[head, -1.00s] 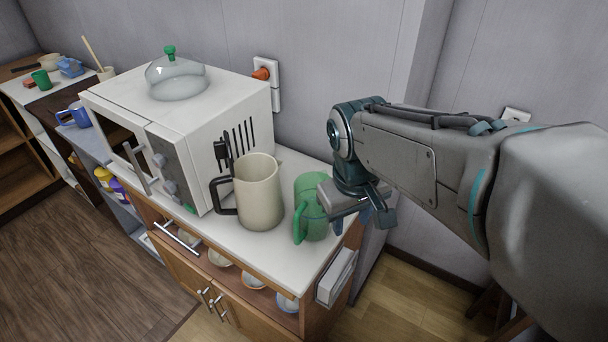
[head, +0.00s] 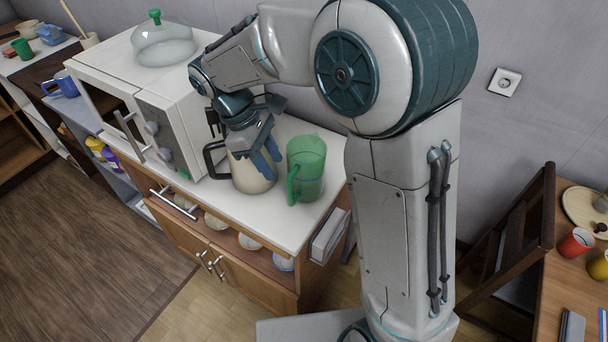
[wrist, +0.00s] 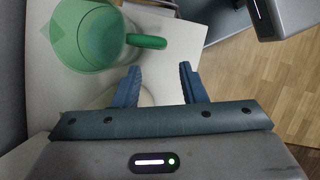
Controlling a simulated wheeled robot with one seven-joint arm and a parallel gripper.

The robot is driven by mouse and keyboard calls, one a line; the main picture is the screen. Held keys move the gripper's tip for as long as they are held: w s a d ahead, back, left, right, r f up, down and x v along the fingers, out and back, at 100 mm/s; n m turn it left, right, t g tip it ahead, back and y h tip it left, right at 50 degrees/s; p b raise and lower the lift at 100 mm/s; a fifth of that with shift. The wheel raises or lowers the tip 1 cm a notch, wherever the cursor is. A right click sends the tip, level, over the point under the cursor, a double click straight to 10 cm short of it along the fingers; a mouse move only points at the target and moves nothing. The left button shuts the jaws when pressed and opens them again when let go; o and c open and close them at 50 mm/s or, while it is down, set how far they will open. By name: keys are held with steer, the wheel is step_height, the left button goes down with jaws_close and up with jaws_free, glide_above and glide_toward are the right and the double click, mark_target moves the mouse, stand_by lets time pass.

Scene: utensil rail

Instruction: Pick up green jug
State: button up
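The green jug (head: 308,168) stands upright on the white counter, right of the cream jug (head: 250,178), in the head view. It is translucent, and its handle is on the near left side. In the wrist view the green jug (wrist: 88,38) is at the upper left, its handle pointing right. My gripper (head: 268,165) is left of the green jug, in front of and partly hiding the cream jug. In the wrist view my gripper (wrist: 158,72) is open, with nothing between its fingers. The green jug's handle lies ahead of the fingertips, apart from them.
A white microwave (head: 125,85) with a glass dome (head: 164,42) on top stands left of the jugs. The wall is close behind. A brown wooden frame (head: 510,245) and a table with cups stand at the right. The counter's front strip is clear.

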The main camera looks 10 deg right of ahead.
mark_target(289, 189)
steer(key=x, duration=0.5)
steer(key=p+x, duration=0.1)
steer(key=x, duration=0.2)
steer(key=shift+s+d, duration=0.3)
steer(key=shift+s, duration=0.1)
steer(key=shift+d+f, duration=0.1)
steer(key=shift+f, duration=0.35)
steer(key=shift+c, duration=0.4)
jaws_close()
